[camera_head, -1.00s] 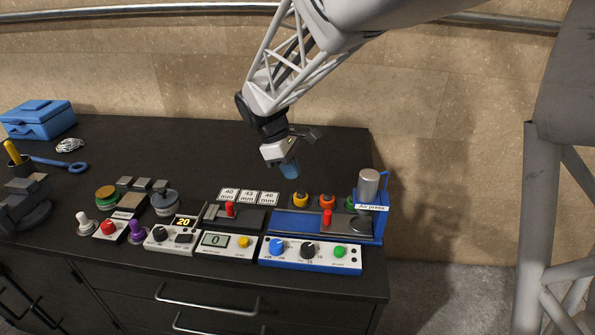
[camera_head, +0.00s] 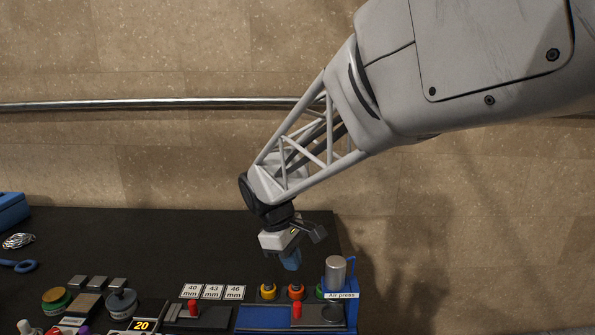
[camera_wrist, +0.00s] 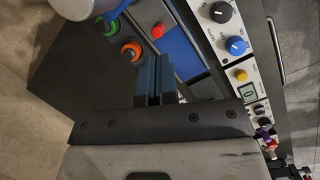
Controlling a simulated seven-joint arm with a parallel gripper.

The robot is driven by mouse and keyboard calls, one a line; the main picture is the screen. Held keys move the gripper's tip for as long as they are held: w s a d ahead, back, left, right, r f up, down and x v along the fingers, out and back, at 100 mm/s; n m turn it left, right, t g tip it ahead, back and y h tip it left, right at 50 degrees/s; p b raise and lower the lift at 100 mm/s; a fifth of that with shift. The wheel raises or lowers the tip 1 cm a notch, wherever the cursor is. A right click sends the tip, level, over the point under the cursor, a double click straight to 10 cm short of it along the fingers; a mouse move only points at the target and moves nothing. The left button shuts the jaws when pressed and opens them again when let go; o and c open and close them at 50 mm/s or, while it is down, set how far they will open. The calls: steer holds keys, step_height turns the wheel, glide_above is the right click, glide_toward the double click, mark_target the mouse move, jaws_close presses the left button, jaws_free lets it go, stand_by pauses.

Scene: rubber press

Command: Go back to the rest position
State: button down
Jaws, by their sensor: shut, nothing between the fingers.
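My gripper (camera_head: 290,262) hangs above the back of the black bench, just behind the coloured knobs of the press. Its blue fingers are together and hold nothing. The air press (camera_head: 338,272) has a grey cylinder and a blue frame, and stands right of my gripper.
The black bench (camera_head: 180,235) has bare room at its back. A yellow knob (camera_head: 268,292), an orange knob (camera_head: 295,292) and red levers stand in front of my gripper. Size cards (camera_head: 213,291) lie to the left.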

steer(key=s+d+r+m+t+y, duration=0.1)
steer(key=s+d+m, duration=0.5)
steer(key=s+d, duration=0.4)
steer(key=s+d+r+m+t+y, duration=0.1)
steer(key=s+d+m+t+y, duration=0.1)
steer(key=s+d+m, duration=0.4)
steer(key=shift+s+d+m, duration=0.3)
steer(key=shift+s+d, duration=1.75)
steer(key=shift+s, duration=2.15)
